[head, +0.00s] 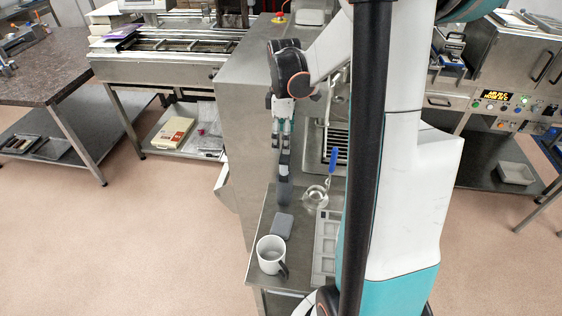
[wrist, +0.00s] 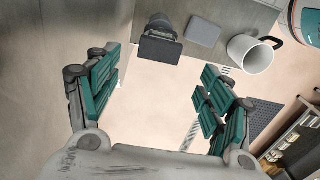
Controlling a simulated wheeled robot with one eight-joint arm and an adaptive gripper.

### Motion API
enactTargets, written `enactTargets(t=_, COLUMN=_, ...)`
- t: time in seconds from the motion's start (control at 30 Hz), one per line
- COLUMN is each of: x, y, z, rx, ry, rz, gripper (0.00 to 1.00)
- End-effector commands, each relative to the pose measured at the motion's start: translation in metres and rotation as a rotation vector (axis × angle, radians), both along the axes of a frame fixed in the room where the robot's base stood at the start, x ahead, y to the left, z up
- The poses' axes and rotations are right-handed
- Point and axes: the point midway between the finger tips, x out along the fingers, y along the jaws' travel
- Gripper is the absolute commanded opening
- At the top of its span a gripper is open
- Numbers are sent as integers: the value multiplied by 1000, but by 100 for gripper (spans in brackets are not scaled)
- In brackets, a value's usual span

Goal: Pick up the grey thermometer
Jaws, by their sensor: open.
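A dark grey upright object, which looks like the grey thermometer (head: 284,188), stands near the left edge of the metal counter in the head view. In the wrist view the thermometer (wrist: 160,48) shows a dark flat face at the top, beyond my fingers. My gripper (head: 281,141) is just above and behind it in the head view, pointing down. In the wrist view my gripper (wrist: 160,96) has its teal fingers wide apart, with nothing between them. I cannot tell the exact gap to the thermometer.
A flat grey block (head: 283,226) and a white mug (head: 271,255) stand close by on the counter (head: 262,222). A steel jug (head: 315,194), a blue-handled tool (head: 333,160) and a pale compartment tray (head: 325,248) lie to the right. Open floor (head: 190,235) is on the left.

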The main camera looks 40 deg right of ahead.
Motion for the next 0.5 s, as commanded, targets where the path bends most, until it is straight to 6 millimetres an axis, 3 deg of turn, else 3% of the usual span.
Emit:
enactTargets(t=0.2, x=0, y=0, z=-43, rx=-1, ry=-1, rz=0, gripper=73)
enactTargets(t=0.5, x=0, y=0, z=-66, rx=-1, ry=-2, rz=0, gripper=73)
